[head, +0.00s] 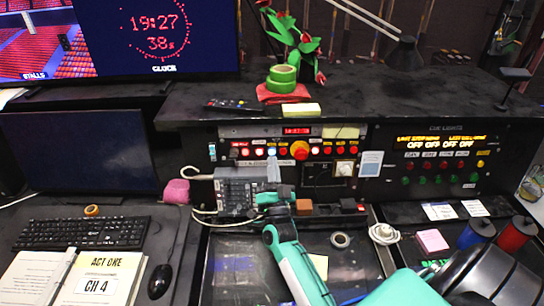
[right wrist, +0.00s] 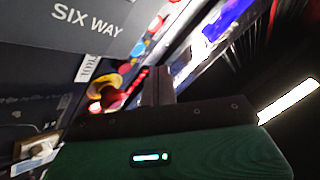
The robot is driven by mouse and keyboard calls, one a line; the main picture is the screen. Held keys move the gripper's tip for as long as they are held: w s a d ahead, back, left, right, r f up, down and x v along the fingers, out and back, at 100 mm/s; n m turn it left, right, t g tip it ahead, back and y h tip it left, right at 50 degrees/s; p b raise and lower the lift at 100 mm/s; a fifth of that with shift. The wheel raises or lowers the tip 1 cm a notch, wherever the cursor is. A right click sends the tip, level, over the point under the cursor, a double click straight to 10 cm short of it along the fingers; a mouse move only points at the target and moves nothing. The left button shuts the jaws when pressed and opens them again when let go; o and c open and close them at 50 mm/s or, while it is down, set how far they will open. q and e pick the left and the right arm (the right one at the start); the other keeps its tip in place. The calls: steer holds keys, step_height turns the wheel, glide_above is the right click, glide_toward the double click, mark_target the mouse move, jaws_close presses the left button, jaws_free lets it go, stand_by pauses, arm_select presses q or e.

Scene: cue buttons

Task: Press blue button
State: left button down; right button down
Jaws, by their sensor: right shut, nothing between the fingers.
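The blue button (head: 272,151) is a small lit pale-blue round in the row of buttons on the black control panel. In the right wrist view the blue button (right wrist: 124,73) shows between a red button and a large red button with a yellow surround. My left gripper is not in view.
A large red button (head: 299,150) sits right of the blue one, with red buttons on both sides. A grey box with knobs (head: 240,192) stands just left of my gripper.

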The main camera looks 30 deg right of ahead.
steer(key=shift+w+d+f, duration=0.1)
steer(key=shift+w+d, duration=0.35)
steer(key=shift+w, duration=0.3)
steer(key=shift+b, duration=0.3)
stand_by(1.3)
steer(key=shift+w+d+f, duration=0.1)
steer(key=shift+w+d, duration=0.15)
steer(key=shift+w, duration=0.1)
steer(key=shift+w+d+b, duration=0.2)
steer(key=shift+w+b, duration=0.1)
steer(key=shift+b, duration=0.1)
stand_by(0.5)
steer(key=shift+s+a, duration=0.1)
steer(key=shift+s+a+p, duration=0.35)
steer(key=shift+s+p, duration=0.05)
steer(key=shift+s, duration=0.2)
